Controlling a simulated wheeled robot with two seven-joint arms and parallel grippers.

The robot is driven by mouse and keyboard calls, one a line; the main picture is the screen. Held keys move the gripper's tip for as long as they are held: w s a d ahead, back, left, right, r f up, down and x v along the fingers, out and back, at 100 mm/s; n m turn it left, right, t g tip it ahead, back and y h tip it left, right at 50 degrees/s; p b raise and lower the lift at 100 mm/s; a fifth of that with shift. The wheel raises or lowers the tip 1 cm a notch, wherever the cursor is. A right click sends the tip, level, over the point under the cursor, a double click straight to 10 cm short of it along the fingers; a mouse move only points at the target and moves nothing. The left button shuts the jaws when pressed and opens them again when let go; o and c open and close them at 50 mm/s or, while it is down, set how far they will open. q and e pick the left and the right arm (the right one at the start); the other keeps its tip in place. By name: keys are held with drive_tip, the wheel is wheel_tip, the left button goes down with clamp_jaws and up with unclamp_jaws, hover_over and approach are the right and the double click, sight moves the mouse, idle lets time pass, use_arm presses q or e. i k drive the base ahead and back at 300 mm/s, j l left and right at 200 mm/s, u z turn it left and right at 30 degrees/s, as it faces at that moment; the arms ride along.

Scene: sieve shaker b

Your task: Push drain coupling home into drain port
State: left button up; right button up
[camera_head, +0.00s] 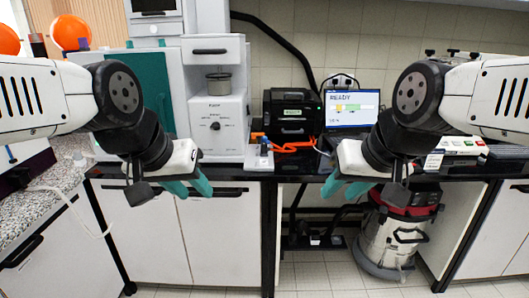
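I cannot clearly make out the drain coupling or the drain port; either may be too small or hidden. An orange hose (290,147) lies on the black bench top in front of a black box. A small white and blue piece (263,155) stands at the bench's front edge, left of the hose. My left gripper (190,188) has its teal fingers apart and empty, in front of the bench edge below the white shaker (218,125). My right gripper (345,188) also has its fingers apart and empty, in front of the bench edge below the laptop.
The black box (292,112) and a laptop (352,107) stand at the bench's back. A metal sieve pan (219,83) sits on the shaker. A red and grey vacuum (395,235) stands under the bench at the right. White cabinets (225,240) fill the space below left.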

sight(264, 149)
drive_tip(key=i+z, duration=0.2)
drive_tip(key=i, duration=0.2)
drive_tip(key=i+j+z, duration=0.15)
drive_tip(key=i, duration=0.3)
drive_tip(key=i+j+z, duration=0.2)
drive_tip(key=i, duration=0.2)
